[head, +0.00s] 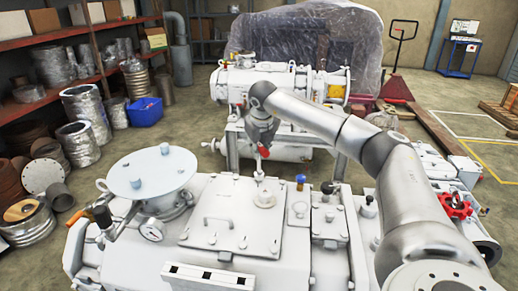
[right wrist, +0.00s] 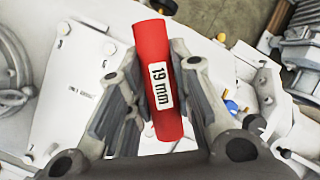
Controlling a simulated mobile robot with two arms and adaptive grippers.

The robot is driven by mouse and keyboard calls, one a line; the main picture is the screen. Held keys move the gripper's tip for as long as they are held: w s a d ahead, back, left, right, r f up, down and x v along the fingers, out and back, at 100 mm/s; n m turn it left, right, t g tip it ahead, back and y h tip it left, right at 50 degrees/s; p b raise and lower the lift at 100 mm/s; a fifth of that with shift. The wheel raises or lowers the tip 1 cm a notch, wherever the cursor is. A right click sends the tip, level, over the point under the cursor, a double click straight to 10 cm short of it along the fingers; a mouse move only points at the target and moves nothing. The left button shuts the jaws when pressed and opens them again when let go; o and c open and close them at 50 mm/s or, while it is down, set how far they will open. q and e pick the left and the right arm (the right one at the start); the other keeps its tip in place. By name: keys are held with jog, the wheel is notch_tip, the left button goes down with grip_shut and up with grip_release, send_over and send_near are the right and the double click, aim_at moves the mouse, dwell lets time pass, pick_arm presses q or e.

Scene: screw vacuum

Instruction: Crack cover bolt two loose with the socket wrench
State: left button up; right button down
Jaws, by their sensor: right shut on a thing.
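My right gripper (head: 263,143) comes down from the right arm over the white cover plate (head: 228,226) in the head view. Cover bolts (head: 243,245) show on the plate. My left gripper is not in view.
A round flanged lid (head: 151,172) and a gauge (head: 151,230) stand left of the plate. A blue-topped fitting (head: 300,181) and black knobs stand right of it. A wrapped machine (head: 310,50) stands behind.

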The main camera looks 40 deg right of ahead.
jog(key=shift+r+p, duration=1.15)
jog(key=shift+r, duration=0.6)
